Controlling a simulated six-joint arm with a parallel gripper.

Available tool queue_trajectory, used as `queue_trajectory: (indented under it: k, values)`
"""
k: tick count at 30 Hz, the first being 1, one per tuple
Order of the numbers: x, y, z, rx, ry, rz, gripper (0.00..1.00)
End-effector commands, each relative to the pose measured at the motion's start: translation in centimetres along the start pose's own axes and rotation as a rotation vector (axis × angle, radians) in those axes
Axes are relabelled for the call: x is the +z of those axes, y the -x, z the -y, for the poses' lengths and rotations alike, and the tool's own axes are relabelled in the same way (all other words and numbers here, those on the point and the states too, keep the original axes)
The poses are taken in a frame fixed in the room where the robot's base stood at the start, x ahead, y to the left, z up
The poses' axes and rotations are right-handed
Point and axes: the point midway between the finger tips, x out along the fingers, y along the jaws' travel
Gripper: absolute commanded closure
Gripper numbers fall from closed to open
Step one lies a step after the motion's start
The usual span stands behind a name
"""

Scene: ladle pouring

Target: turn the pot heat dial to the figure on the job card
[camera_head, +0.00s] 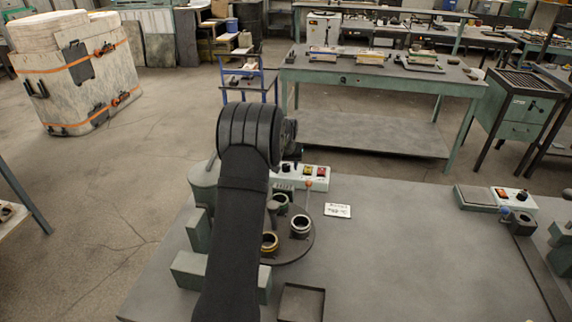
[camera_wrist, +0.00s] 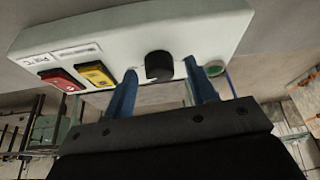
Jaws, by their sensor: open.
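The heat dial (camera_wrist: 158,66) is a round black knob on a white control box (camera_wrist: 205,35). My gripper (camera_wrist: 164,82) is open, with one blue finger on each side of the dial; I cannot tell whether they touch it. A yellow switch (camera_wrist: 95,73) and a red switch (camera_wrist: 62,80) sit left of the dial. In the head view the control box (camera_head: 318,184) stands behind the turntable, partly hidden by my arm. The white job card (camera_head: 338,211) lies on the table to its front right; its figure is too small to read surely, but it ends in °C.
A dark round turntable (camera_head: 299,255) holds several cups beside my arm. A square dark tray (camera_head: 302,303) lies in front. A second white box (camera_head: 512,200) with a red switch and black knob stands at the right. The table (camera_head: 420,250) between is clear.

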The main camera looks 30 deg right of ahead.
Motion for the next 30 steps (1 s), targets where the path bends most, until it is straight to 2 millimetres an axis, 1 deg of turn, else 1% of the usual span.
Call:
queue_trajectory:
  k: [6,7,8,9,13,14,23,30]
  values:
    - [-0.02,-0.01,0.00,0.000,0.000,0.000,0.48]
    - [-0.01,0.00,0.00,0.000,0.000,0.000,0.52]
    - [-0.01,0.00,0.00,0.000,0.000,0.000,0.58]
    - [-0.01,0.00,0.00,0.000,0.000,0.000,0.66]
    - [-0.01,0.01,0.00,0.000,0.000,0.000,0.92]
    - [-0.01,0.01,0.00,0.000,0.000,0.000,0.93]
    - [-0.01,0.01,-0.08,-0.013,0.032,0.000,0.93]
    - [-0.03,-0.01,-0.22,-0.066,0.153,-0.001,0.93]
